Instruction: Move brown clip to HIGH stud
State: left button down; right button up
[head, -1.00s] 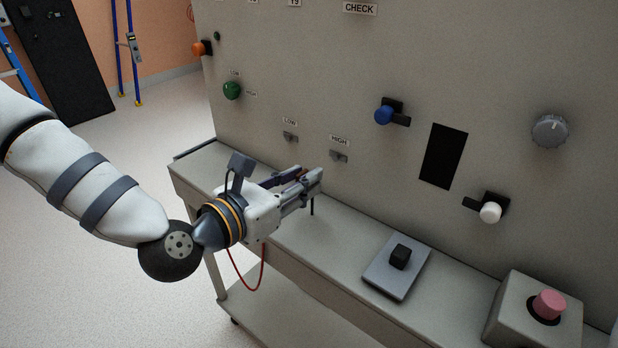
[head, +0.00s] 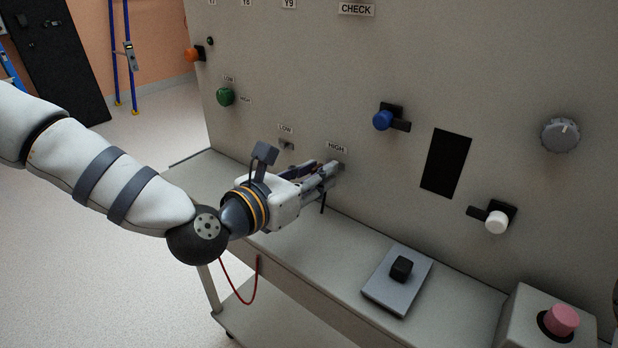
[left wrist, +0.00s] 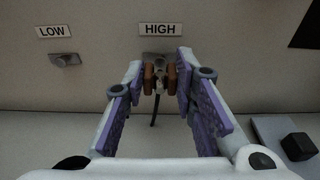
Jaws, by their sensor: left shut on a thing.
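My left gripper (head: 328,172) is shut on the brown clip (left wrist: 149,78), whose two brown sides show between the fingertips in the left wrist view. A dark lead or rod hangs down from the clip. The clip is right in front of the HIGH stud (left wrist: 158,58), under the HIGH label (left wrist: 160,29). I cannot tell whether the clip touches the stud. In the head view the fingers hide most of the clip and the stud. The LOW stud (left wrist: 65,60) is bare, to the left. My right gripper is not in view.
The upright panel carries a green knob (head: 225,96), a blue knob (head: 383,119), a white knob (head: 496,222) and a grey dial (head: 560,134). On the ledge below are a plate with a black block (head: 401,268) and a box with a pink button (head: 562,319). A red cable (head: 257,280) hangs below my gripper.

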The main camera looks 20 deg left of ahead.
pick_arm(q)
jog(key=shift+w, duration=0.1)
dwell(0.5)
jog(key=shift+w+d, duration=0.25)
jog(key=shift+w, duration=0.35)
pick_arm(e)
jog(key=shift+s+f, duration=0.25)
pick_arm(q)
jog(key=shift+w+b, duration=0.2)
jog(key=shift+b, duration=0.1)
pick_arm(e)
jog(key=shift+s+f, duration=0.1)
pick_arm(q)
jog(key=shift+w+d, duration=0.1)
jog(key=shift+w, duration=0.1)
jog(key=c, duration=1.2)
grip_release()
